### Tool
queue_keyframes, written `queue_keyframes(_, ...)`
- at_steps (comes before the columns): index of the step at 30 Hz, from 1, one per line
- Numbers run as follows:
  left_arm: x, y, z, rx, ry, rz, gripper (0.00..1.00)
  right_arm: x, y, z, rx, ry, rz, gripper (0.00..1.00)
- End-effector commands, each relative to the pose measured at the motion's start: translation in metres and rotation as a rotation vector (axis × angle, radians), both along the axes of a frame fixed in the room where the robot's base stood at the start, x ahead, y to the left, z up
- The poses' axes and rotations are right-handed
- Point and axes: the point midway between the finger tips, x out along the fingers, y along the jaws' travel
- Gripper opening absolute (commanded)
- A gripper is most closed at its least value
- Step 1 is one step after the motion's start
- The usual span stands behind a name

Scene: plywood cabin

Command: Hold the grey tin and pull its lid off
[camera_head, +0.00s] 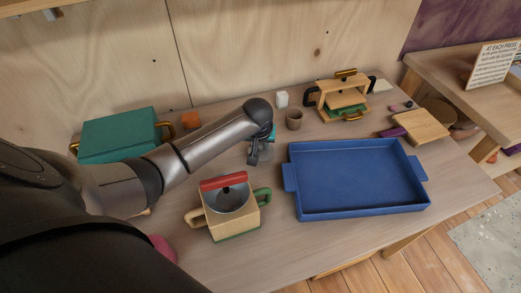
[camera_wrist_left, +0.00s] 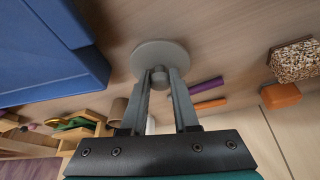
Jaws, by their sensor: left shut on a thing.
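My left gripper (camera_head: 259,152) is at the middle of the table, left of the blue tray. In the left wrist view its fingers (camera_wrist_left: 160,76) are shut on the small grey knob (camera_wrist_left: 158,70) of a round grey lid (camera_wrist_left: 160,54). The lid faces the gripper and hides what is beneath it, so I cannot tell whether it sits on the tin or is apart from it. In the head view a bit of grey (camera_head: 266,151) shows at the fingers, mostly hidden by the gripper. My right gripper is not in view.
A blue tray (camera_head: 420,207) lies to the right. A wooden pot (camera_head: 232,222) with a red top bar stands in front. A teal box (camera_head: 118,135) is at the back left. A brown cup (camera_head: 294,119) and a wooden press (camera_head: 344,98) stand behind.

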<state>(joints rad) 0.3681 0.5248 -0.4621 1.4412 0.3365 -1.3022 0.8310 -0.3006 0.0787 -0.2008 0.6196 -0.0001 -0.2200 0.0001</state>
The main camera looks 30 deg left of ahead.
Motion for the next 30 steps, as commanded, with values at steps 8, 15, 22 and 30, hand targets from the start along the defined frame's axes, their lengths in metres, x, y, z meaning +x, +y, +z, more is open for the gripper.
queue_keyframes(8, 0.0, 0.0, -0.02, 0.0, -0.001, 0.0, 0.0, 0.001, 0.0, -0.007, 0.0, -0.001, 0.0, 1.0)
queue_keyframes(15, 0.0, 0.0, -0.023, 0.0, -0.001, 0.001, 0.0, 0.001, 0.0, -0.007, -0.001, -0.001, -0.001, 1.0)
queue_keyframes(22, 0.0, 0.0, -0.023, 0.0, -0.001, 0.0, 0.52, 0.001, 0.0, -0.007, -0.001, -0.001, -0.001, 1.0)
queue_keyframes(30, 0.0, 0.0, -0.023, 0.001, 0.0, 0.0, 0.58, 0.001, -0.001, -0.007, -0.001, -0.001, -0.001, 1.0)
